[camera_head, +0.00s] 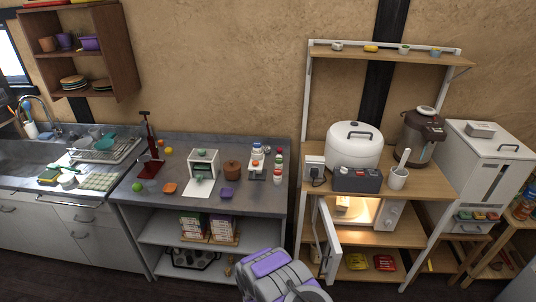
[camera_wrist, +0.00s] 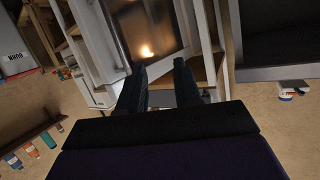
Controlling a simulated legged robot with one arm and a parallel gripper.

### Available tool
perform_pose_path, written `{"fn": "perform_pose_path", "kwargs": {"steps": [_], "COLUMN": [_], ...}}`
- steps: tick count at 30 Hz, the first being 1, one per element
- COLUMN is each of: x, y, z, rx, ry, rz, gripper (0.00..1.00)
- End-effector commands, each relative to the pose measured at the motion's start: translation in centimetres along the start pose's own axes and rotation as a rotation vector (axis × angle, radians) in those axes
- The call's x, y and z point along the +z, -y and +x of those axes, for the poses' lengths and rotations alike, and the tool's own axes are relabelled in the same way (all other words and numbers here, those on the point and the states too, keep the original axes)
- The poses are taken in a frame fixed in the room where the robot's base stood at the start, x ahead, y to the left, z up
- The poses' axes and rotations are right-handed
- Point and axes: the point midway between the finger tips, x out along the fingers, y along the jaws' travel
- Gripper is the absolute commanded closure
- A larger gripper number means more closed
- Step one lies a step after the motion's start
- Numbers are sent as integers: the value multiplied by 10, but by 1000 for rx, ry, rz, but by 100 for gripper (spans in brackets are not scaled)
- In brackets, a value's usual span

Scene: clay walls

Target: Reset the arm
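In the wrist view my gripper (camera_wrist: 159,66) shows two dark fingers standing apart with nothing held between them. The lit opening of the microwave (camera_wrist: 150,35) lies beyond the fingertips. In the head view my purple and grey arm (camera_head: 280,275) reaches in at the bottom centre, in front of the counter and shelf; its fingers cannot be made out there. The microwave (camera_head: 392,216) stands on the shelf with its door (camera_head: 329,238) swung open and its inside lit. A pale item (camera_head: 351,207) is inside it.
The wooden shelf rack (camera_head: 430,182) holds a white rice cooker (camera_head: 352,145), a dark kettle (camera_head: 422,135) and a grey toaster (camera_head: 358,180). The counter (camera_head: 262,202) to the left carries small items. The open microwave door juts forward close to my arm.

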Motion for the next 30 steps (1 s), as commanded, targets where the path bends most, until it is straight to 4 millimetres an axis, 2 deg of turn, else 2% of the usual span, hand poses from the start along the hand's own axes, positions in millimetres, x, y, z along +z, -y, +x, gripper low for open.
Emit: {"fn": "perform_pose_path", "kwargs": {"steps": [1, 7, 14, 23, 30], "x": [-15, -54, -102, -164, -212], "y": [10, 38, 58, 66, 54], "z": [4, 7, -8, -56, -112], "rx": [-5, -35, -77, -146, -201], "ry": [30, 184, 360, 580, 744], "rz": [15, 42, 47, 13, -41], "gripper": [66, 66, 66, 66, 66]}}
